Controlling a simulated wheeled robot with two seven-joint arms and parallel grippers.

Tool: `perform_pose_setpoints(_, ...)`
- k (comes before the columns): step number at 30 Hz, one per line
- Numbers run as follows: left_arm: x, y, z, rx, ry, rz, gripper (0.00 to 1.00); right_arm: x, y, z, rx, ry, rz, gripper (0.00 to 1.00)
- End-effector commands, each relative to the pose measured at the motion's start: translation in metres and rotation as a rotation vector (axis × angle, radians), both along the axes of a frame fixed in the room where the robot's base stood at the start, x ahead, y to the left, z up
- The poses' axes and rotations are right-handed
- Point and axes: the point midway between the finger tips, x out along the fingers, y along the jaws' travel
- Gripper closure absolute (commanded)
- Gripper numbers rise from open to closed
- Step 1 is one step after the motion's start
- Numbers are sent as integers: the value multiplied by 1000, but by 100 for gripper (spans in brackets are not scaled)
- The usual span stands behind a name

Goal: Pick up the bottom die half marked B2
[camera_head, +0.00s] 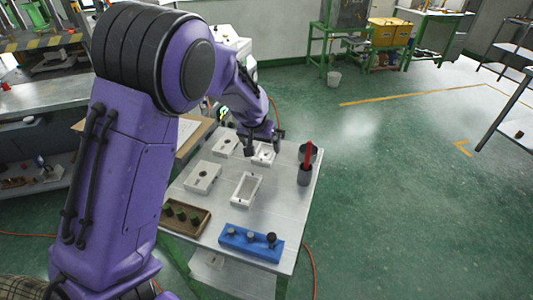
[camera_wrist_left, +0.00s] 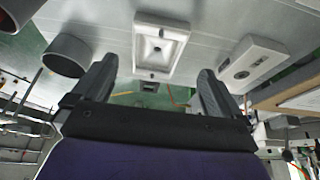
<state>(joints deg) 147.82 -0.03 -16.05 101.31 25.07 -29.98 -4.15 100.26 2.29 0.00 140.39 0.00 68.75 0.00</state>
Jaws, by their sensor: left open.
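My left gripper (camera_head: 264,150) is open over a pale die half (camera_head: 263,158) at the far side of the metal table. In the left wrist view this die half (camera_wrist_left: 177,35), with a rectangular hollow and a small centre hole, lies ahead between the two spread fingers (camera_wrist_left: 157,70), apart from them. Three other pale blocks are on the table: a flat one with a hole (camera_head: 225,146), another with a hole (camera_head: 203,177) and an open frame-like one (camera_head: 246,189). I cannot read the B2 mark on any of them. My right gripper is out of view.
Dark cups (camera_head: 305,174), one with a red tool (camera_head: 309,154), stand at the table's right edge. A blue holder (camera_head: 251,242) with knobs and a brown tray (camera_head: 186,216) with dark green pieces sit at the near edge. Floor right of the table is clear.

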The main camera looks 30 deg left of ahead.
Motion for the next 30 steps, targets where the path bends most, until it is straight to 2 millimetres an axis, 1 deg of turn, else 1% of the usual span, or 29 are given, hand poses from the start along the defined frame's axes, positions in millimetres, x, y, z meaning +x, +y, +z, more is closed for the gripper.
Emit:
perform_pose_setpoints(5,12,-1,-24,-1,5,0,0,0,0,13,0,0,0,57)
perform_pose_setpoints(7,17,0,-37,0,3,-2,0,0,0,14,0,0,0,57)
perform_pose_setpoints(9,20,0,-45,-1,1,-1,0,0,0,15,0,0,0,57)
perform_pose_setpoints(12,22,0,-49,-1,-1,-2,0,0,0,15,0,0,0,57)
perform_pose_setpoints(16,22,0,-49,-1,-1,-3,0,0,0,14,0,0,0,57)
perform_pose_setpoints(17,22,0,-49,-1,-1,-3,3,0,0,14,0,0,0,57)
perform_pose_setpoints(18,22,0,-49,-1,-1,-3,16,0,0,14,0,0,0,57)
perform_pose_setpoints(20,22,0,-49,-1,-1,-3,36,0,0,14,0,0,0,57)
perform_pose_setpoints(21,22,0,-49,-1,-1,-3,49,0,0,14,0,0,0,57)
perform_pose_setpoints(23,22,0,-49,-1,-1,-3,68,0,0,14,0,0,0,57)
perform_pose_setpoints(30,22,0,-47,0,-3,-3,68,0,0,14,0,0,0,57)
